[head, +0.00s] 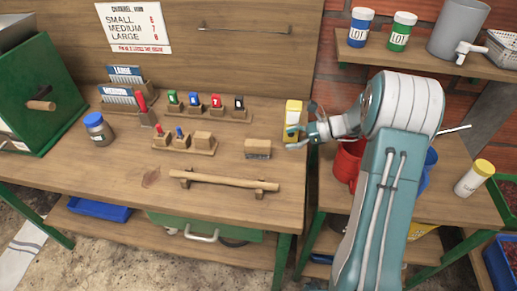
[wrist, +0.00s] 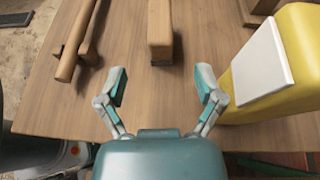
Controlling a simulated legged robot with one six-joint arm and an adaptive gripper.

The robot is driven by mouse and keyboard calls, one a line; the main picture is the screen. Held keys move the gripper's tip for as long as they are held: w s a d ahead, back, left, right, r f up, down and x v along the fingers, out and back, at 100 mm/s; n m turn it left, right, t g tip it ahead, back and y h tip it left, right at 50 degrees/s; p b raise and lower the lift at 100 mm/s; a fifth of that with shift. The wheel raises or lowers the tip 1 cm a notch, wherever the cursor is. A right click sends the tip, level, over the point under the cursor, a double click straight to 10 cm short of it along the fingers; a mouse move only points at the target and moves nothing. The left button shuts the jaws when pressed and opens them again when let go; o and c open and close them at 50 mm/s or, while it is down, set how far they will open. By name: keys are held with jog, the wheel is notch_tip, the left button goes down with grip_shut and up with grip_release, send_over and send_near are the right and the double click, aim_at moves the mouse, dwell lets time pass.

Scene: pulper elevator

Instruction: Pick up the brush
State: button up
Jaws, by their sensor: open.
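The brush (head: 257,147) is a small wooden block with dark bristles underneath. It lies on the wooden table near the right end. In the wrist view the brush (wrist: 160,28) shows at the top centre, beyond the fingers and lined up with the gap between them. My gripper (head: 302,138) is to the right of the brush at the table's right edge, apart from it. In the wrist view my gripper (wrist: 161,84) is open and empty, with bare tabletop between the fingertips.
A yellow container (head: 292,115) with a white label stands close to my gripper; it looms at the right in the wrist view (wrist: 248,95). A wooden bar (head: 225,181) lies along the front edge. Blocks with coloured tools stand behind. A red mug (head: 347,164) is on the right table.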

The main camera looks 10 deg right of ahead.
aim_at(257, 146)
jog(key=x, duration=1.1)
jog(key=shift+f, duration=0.15)
grip_shut()
